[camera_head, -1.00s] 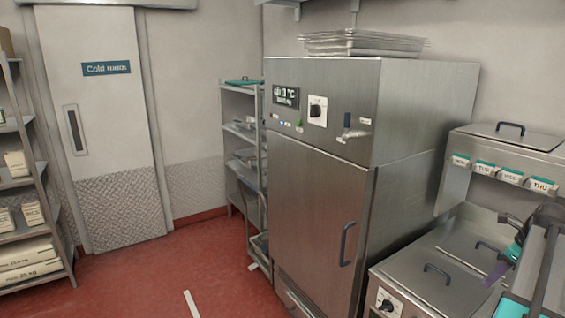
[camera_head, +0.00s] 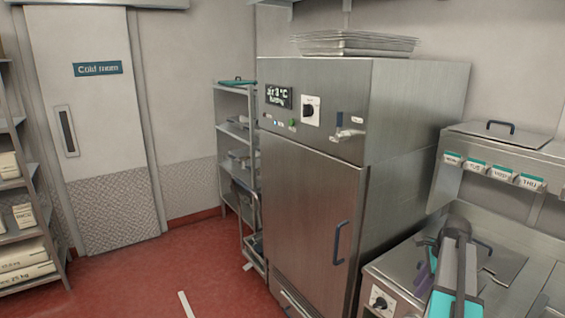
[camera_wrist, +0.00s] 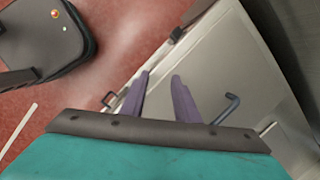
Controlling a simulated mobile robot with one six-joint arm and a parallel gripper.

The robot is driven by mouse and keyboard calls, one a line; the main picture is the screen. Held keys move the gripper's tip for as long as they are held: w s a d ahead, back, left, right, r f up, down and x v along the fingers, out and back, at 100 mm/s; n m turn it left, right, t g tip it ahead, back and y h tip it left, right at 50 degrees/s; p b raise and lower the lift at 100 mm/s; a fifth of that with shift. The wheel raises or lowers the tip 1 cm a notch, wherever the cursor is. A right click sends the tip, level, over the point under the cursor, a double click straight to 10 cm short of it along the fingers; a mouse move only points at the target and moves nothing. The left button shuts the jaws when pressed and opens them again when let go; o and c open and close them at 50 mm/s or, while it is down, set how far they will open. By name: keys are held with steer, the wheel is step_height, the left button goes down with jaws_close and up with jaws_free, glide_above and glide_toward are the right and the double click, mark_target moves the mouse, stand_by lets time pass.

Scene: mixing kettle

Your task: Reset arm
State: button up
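My gripper (camera_wrist: 160,83) shows two purple fingers apart with nothing between them in the wrist view. Past the fingers lies a steel surface with a dark handle (camera_wrist: 230,107) to their right; I cannot tell the distance. In the head view, my arm stands at the lower right, in front of the steel lidded unit (camera_head: 382,302). Part of a purple finger (camera_head: 423,275) shows at the left of the arm; the rest of the gripper is hidden there.
A tall steel cabinet (camera_head: 305,210) stands left of my arm, with trays (camera_head: 355,43) on top. A shelf with several day-labelled lids (camera_head: 502,173) is behind the arm. Red floor (camera_head: 140,280) is open at left.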

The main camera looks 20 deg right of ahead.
steer(key=w+a+f+n, duration=0.2)
steer(key=a+f+n, duration=0.2)
steer(key=a, duration=0.4)
steer(key=w+a+f+n+g, duration=0.15)
steer(key=a+f+n, duration=0.25)
steer(key=a, duration=0.4)
steer(key=w+a+f+n, duration=0.3)
steer(key=a+f+n, duration=0.15)
steer(key=a, duration=0.35)
steer(key=s+a+f+n, duration=0.2)
steer(key=a+f+n, duration=0.2)
steer(key=a, duration=0.4)
steer(key=s+a+f+n+h, duration=0.1)
steer(key=s+a+f+n, duration=0.15)
steer(key=a+n, duration=0.4)
steer(key=s+a+f+n, duration=0.2)
steer(key=a+f, duration=0.2)
steer(key=a, duration=0.5)
steer(key=s+f+g+b, duration=0.4)
steer(key=s+f+g, duration=0.2)
steer(key=s+f, duration=1.6)
steer(key=s, duration=0.3)
steer(key=shift+s, duration=0.35)
steer(key=shift+d+g, duration=0.25)
